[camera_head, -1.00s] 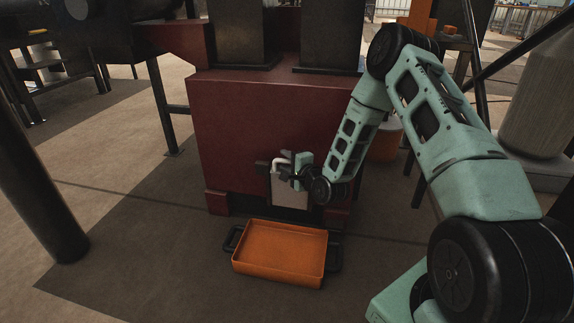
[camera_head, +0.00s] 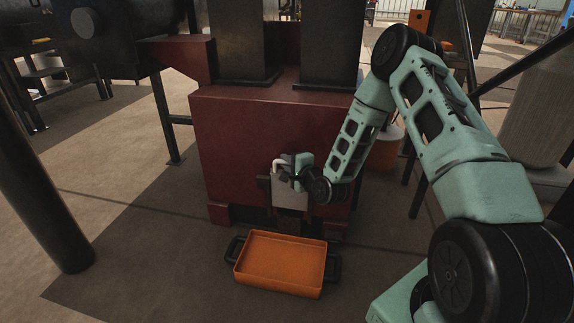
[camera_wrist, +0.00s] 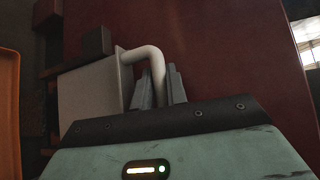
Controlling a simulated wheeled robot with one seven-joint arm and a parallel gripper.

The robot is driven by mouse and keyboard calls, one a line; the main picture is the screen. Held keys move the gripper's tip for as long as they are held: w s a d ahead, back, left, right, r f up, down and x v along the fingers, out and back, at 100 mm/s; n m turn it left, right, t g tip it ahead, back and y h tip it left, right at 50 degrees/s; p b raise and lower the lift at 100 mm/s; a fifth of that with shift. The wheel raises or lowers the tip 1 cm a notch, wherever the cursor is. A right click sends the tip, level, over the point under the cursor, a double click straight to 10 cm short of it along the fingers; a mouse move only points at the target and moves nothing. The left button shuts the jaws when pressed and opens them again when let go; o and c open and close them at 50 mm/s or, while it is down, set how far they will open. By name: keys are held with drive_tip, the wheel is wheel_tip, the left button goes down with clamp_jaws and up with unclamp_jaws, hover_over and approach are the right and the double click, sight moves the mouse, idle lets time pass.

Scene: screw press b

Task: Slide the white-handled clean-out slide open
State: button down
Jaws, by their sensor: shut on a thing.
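The clean-out slide is a pale flat plate (camera_head: 291,199) on the front of the dark red press body; it also shows in the wrist view (camera_wrist: 88,95). Its white bent handle (camera_head: 278,163) stands out from the plate, and in the wrist view the handle (camera_wrist: 150,54) runs down between my fingers. My gripper (camera_head: 287,168) is shut on the handle; the grey fingertips (camera_wrist: 160,88) lie on either side of it. Dark guide pieces flank the plate. A dark gap (camera_head: 290,220) shows below its lower edge. My fingers hide part of the handle.
An orange tray (camera_head: 282,290) with black side handles sits on the floor in front of the press body (camera_head: 240,140). An orange and white bucket (camera_head: 385,152) stands to the right, behind my arm. A black post (camera_head: 40,190) stands at left, with open floor between.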

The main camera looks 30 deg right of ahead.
wheel_tip(320, 180, up, 4)
drive_tip(key=shift+r+p, duration=0.25)
drive_tip(key=shift+p, duration=1)
drive_tip(key=shift+f, duration=0.1)
drive_tip(key=c, duration=1.4)
unclamp_jaws()
drive_tip(key=shift+s, duration=0.15)
drive_tip(key=s+r+p, duration=0.2)
drive_tip(key=s+p, duration=0.3)
drive_tip(key=s, duration=1.2)
drive_tip(key=shift+r, duration=0.15)
drive_tip(key=shift+d, duration=0.1)
